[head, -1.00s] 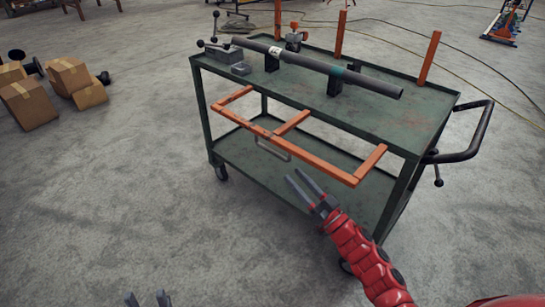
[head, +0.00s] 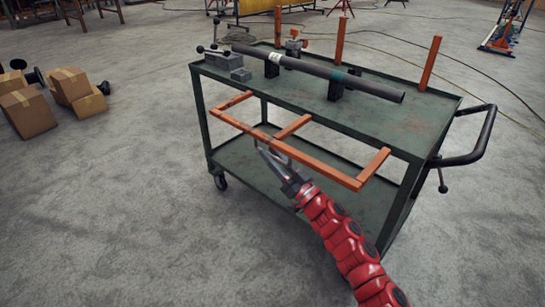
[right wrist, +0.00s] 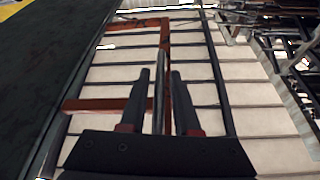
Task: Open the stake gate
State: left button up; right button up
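The stake gate (head: 330,170) is an orange frame at the near side of the green cart (head: 400,130), lying roughly level with its top, with short cross bars towards the cart. A thin grey handle hangs below its long bar and is largely hidden by my right gripper (head: 268,156). In the right wrist view, my right gripper (right wrist: 160,76) is open, with a grey bar, seemingly the handle (right wrist: 159,100), between its fingers. I cannot tell whether either finger touches it. The gate's orange bars (right wrist: 95,104) show beyond. My left gripper is out of view.
A dark pipe (head: 315,70) rests on black supports on the cart top, beside a grey clamp block (head: 222,62). Orange stakes (head: 431,62) stand along the far edge. A black push handle (head: 485,140) juts out right. Boxes (head: 27,112) lie left; the front floor is clear.

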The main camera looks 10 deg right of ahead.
grip_shut()
dwell(1.1)
